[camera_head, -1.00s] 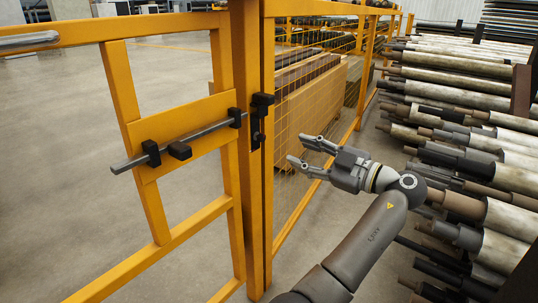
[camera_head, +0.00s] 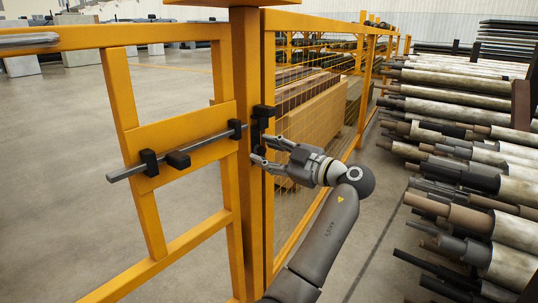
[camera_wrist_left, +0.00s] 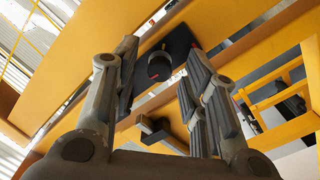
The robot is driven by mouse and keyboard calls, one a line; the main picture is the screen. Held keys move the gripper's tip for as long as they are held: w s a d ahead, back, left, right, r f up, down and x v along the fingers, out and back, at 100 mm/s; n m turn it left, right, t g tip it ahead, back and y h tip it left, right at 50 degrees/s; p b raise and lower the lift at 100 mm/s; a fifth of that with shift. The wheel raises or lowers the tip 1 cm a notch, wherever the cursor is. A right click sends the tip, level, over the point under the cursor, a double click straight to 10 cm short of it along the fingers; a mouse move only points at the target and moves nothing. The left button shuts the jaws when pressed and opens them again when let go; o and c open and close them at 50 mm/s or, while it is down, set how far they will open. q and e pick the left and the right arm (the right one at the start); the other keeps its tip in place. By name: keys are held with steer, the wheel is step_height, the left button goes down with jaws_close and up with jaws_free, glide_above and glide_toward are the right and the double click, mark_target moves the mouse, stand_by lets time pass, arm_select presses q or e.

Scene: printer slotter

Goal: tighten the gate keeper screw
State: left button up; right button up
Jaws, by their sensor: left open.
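The black gate keeper (camera_head: 263,112) is fixed to the yellow gate post (camera_head: 246,210). In the left wrist view the keeper (camera_wrist_left: 180,45) shows as a dark plate with a round dark screw head (camera_wrist_left: 160,66) that has a small red mark. My left gripper (camera_head: 261,149) is open, with its fingertips close to the lower part of the keeper. In the left wrist view the fingers of the left gripper (camera_wrist_left: 160,58) stand on either side of the screw head. I cannot tell whether they touch it. My right gripper is not in view.
A grey slide bolt (camera_head: 205,141) runs through black guides on the yellow gate (camera_head: 140,185), left of the post. A yellow mesh fence (camera_head: 300,130) runs back behind my gripper. Racked bars and rolls (camera_head: 480,155) fill the right.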

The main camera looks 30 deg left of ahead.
arm_select(q)
jaws_close()
